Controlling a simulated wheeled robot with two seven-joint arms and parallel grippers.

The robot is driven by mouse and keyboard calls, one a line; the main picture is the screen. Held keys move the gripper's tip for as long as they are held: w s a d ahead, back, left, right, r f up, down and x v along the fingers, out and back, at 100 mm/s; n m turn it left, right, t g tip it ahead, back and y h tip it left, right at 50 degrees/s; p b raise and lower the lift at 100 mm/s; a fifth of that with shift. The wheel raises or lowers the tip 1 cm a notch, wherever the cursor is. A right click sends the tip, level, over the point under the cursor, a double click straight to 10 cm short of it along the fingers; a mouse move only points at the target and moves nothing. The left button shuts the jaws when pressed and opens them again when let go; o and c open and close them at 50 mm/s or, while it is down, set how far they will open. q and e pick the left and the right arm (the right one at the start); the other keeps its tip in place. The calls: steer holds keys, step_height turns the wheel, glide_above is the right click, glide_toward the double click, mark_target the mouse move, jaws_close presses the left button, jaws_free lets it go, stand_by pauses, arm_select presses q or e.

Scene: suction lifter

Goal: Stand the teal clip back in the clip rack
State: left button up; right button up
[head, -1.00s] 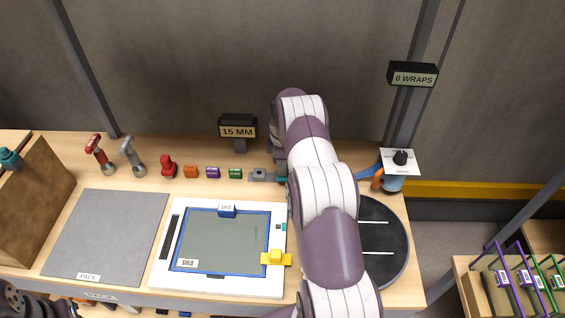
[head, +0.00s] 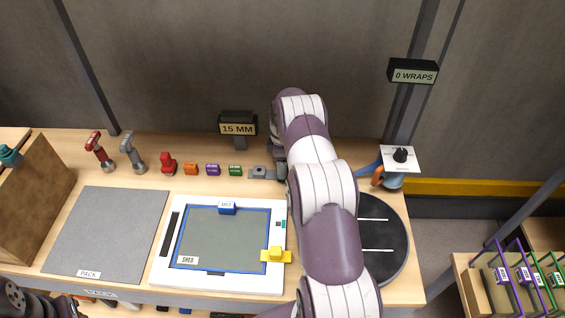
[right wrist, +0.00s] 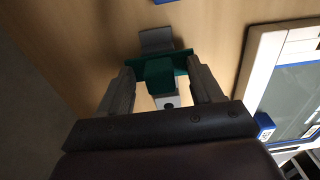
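The teal clip (right wrist: 160,70) stands between the fingers of my right gripper (right wrist: 162,82), over a grey base with a hole (right wrist: 168,101) that looks like part of the clip rack. Small gaps show between the clip's body and the fingers, so the gripper looks open around it. In the head view the grey rack piece (head: 261,173) lies at the right end of a row of coloured pieces. My right gripper (head: 280,165) is beside it, and the clip is hidden there. Whether the clip is fully seated cannot be told. Only part of my left arm shows at bottom left.
Green (head: 235,171), purple (head: 213,170), orange (head: 190,169) and red (head: 168,164) pieces stand left of the rack piece. A white framed panel (head: 157,276) with blue and yellow clips lies in front. A black turntable (head: 385,240) is partly behind my right arm.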

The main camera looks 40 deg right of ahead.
step_height(320, 180, up, 6)
steer(key=shift+r+b, duration=0.2)
steer(key=shift+b, duration=0.9)
step_height(320, 180, up, 6)
steer(key=p, duration=0.4)
steer(key=shift+r, duration=0.15)
